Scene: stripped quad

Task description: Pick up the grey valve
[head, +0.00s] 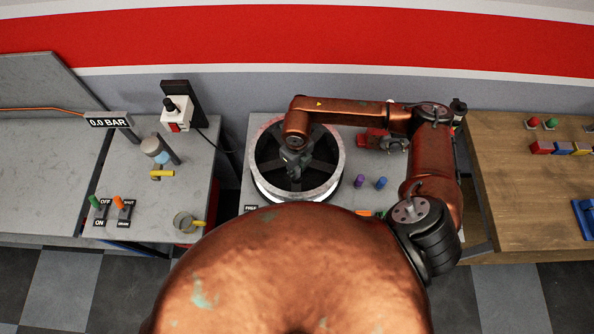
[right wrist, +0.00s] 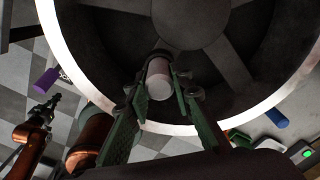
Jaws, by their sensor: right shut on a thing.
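My right gripper (head: 293,165) reaches down over a large wheel with a pale silver rim (head: 333,143) and dark spokes, in the middle of the head view. In the right wrist view the two green fingers of my right gripper (right wrist: 160,84) are closed around a short cylinder with a pale grey end, which I take for the grey valve (right wrist: 158,76). The wheel (right wrist: 75,65) lies behind it. In the head view the gripper and arm hide the valve. I cannot tell whether the valve is clear of the wheel. At the left of the wrist view a copper arm ends in a dark tip, apparently my left gripper (right wrist: 42,112); its jaws are unclear.
A purple cylinder (head: 359,181) and a blue cylinder (head: 381,183) stand right of the wheel. A red item (head: 374,138) sits behind them, partly under my arm. A grey bench (head: 140,205) with switches is at left, a wooden table (head: 520,190) at right.

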